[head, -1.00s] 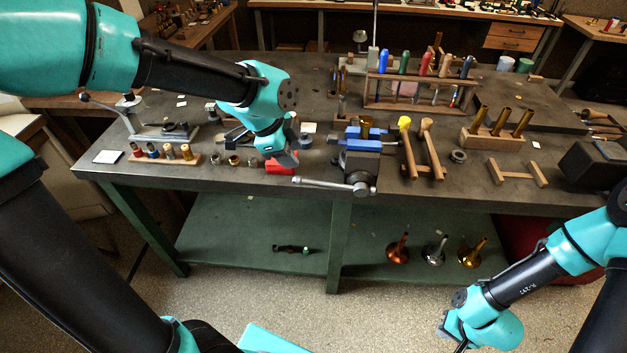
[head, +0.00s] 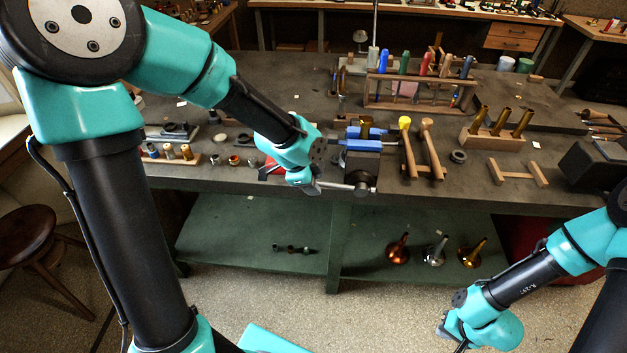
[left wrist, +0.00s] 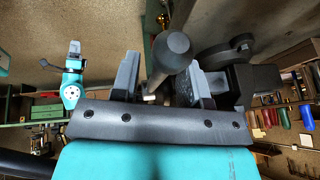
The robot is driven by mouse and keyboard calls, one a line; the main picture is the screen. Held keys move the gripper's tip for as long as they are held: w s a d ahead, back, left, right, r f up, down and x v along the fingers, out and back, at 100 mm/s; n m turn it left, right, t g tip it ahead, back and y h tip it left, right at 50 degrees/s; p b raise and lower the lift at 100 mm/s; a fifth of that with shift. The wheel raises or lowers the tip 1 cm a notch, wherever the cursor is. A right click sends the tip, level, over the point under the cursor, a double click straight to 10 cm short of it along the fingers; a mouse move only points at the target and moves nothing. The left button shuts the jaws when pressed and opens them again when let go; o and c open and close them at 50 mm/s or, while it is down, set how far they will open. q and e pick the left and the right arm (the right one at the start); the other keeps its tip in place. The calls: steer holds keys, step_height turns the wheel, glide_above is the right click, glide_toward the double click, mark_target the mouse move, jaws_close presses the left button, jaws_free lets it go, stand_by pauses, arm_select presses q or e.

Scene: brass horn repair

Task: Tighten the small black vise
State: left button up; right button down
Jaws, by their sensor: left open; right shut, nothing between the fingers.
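The vise (head: 361,166) stands at the front edge of the bench, with a black body and blue jaws (head: 362,144). Its steel handle bar (head: 338,187) sticks out to the left. My left gripper (head: 313,188) is open at the bar's left end. In the left wrist view, the round-ended bar (left wrist: 172,52) passes between the spread fingers of my left gripper (left wrist: 163,88); I cannot tell whether they touch it. My right gripper (head: 458,345) is low at the bottom right, away from the bench, shut and empty, and partly cut off by the frame.
A red object (head: 270,168) lies partly hidden behind my left gripper. The lower shelf (head: 230,225) holds several horn parts.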

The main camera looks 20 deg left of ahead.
arm_select(q)
steer(key=shift+c, duration=0.4)
jaws_close()
